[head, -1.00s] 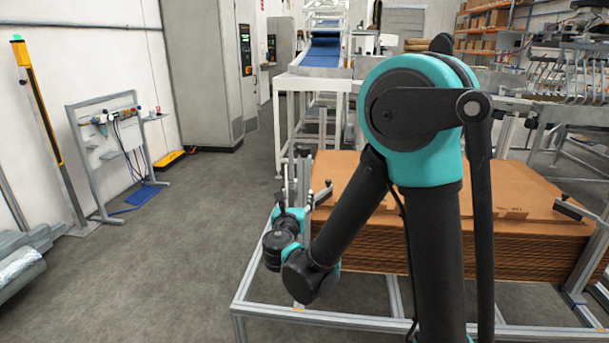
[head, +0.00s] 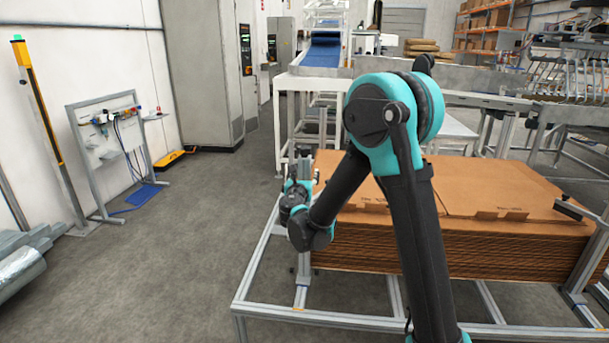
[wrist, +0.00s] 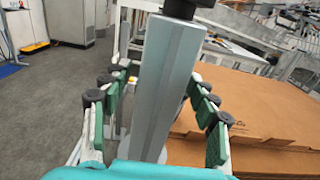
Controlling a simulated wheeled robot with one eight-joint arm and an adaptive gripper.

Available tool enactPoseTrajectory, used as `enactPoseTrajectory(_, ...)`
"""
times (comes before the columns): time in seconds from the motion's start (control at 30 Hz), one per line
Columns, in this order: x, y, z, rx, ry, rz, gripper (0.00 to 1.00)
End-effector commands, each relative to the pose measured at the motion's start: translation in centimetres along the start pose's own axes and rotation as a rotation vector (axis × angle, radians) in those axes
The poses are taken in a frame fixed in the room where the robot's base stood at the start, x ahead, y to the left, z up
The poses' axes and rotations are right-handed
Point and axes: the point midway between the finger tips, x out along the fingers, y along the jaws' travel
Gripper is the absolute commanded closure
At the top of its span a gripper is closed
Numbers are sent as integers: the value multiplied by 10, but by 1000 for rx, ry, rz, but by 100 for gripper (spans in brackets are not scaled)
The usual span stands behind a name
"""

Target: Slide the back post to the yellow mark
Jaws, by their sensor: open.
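A grey metal post (wrist: 168,85) with a black piece at its top stands between the fingers of my gripper (wrist: 160,100) in the wrist view. The green-padded fingers are spread on both sides of it, with gaps showing. In the head view my gripper (head: 300,168) is at the left edge of the cardboard stack, partly hidden by my wrist. The lower part of a post (head: 303,272) shows below it on the frame. I cannot tell for certain that this is the back post. A small yellow-orange spot (wrist: 133,81) shows left of the post; I cannot tell whether it is the yellow mark.
The flat cardboard stack (head: 450,245) lies to the right of the post. A metal frame (head: 340,317) runs around it, with another post and clamp arm (head: 568,210) at the right. A white conveyor table (head: 305,80) stands behind.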

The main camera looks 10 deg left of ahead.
Motion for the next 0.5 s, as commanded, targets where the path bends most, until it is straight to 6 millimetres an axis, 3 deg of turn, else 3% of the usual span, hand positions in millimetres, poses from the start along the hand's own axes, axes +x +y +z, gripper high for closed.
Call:
enactPoseTrajectory(0.33, 4, 0, 0, 0, 0, 0, 40)
enactPoseTrajectory(0.5, 4, 0, 0, 0, 0, 0, 62)
